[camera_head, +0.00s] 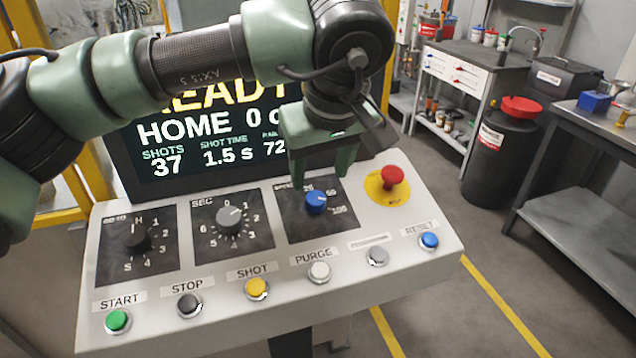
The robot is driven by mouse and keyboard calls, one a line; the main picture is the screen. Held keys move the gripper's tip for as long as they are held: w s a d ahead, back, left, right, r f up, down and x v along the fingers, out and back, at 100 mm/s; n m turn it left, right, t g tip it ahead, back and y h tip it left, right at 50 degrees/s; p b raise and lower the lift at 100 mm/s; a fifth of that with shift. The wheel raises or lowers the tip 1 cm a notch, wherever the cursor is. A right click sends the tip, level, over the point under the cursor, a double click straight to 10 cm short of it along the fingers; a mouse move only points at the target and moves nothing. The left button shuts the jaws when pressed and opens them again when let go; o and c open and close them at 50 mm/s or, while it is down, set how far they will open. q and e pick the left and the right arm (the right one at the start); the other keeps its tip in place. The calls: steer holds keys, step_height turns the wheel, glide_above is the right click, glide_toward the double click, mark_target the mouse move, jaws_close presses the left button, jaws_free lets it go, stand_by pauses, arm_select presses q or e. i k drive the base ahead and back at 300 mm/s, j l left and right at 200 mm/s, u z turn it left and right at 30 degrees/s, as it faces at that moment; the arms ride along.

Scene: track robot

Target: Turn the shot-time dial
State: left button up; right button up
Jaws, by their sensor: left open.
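The shot-time dial (229,219) is the grey knob on the dark plate marked SEC, in the middle of the sloped control panel (262,268). Its pointer faces up and to the right, between the 1 and 2 marks as far as I can tell. The screen (180,180) behind reads SHOT TIME 1.5 s and is partly covered by my left arm. My left gripper (321,178) points down with its fingers apart. It is right of the shot-time dial, just above and behind the blue dial (316,201), and holds nothing. My right gripper does not show.
A black dial (137,239) is left of the shot-time dial. A red emergency button (391,178) stands at the panel's right. Several push buttons line the front edge, including a yellow SHOT button (256,288). Benches and a black bin (497,150) stand farther back.

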mark_target(229, 220)
steer(key=k+l, duration=0.15)
steer(key=k, duration=0.35)
steer(key=k+l, duration=0.15)
steer(key=k, duration=0.35)
